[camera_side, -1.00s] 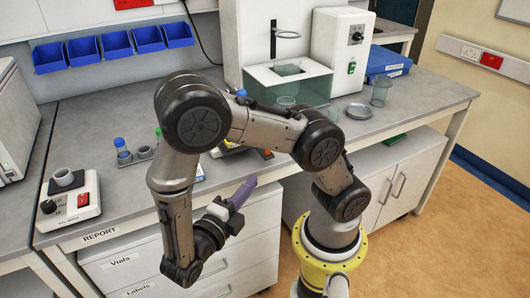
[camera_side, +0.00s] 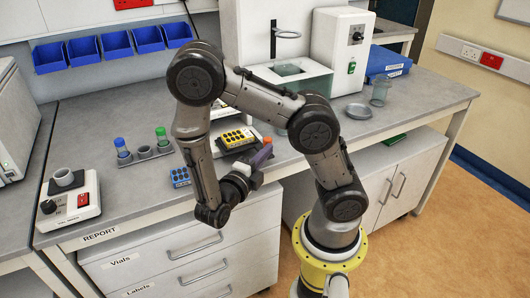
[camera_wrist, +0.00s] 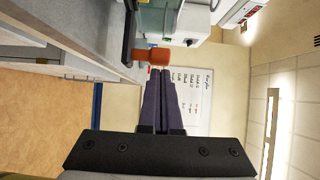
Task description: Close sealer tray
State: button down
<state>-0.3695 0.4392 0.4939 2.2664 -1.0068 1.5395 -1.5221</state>
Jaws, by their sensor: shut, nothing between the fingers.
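A yellow tray with dark pockets (camera_side: 235,138) sits on the bench behind my arm in the side view; it looks like the sealer's tray, partly hidden by my arm. A small orange-red knob (camera_side: 267,140) shows at its right end. The same orange knob (camera_wrist: 152,57) stands just off the fingertips in the wrist view, on a dark bar. My gripper (camera_side: 265,153) has purple fingers, shut and empty, close to the knob at the bench's front edge. Whether they touch the knob I cannot tell.
A blue pocketed pack (camera_side: 180,177) lies near the front edge. Blue- and green-capped vials (camera_side: 121,147) stand in a grey rack to the left. A glass beaker (camera_side: 379,92) and a grey dish (camera_side: 358,111) are at the right. The right bench surface is mostly clear.

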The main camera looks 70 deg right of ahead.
aim_at(246, 137)
jog(key=shift+w+d, duration=0.1)
jog(key=shift+d, duration=0.05)
jog(key=w+d, duration=0.8)
jog(key=shift+w+d, duration=0.2)
jog(key=shift+w, duration=0.05)
dwell(0.4)
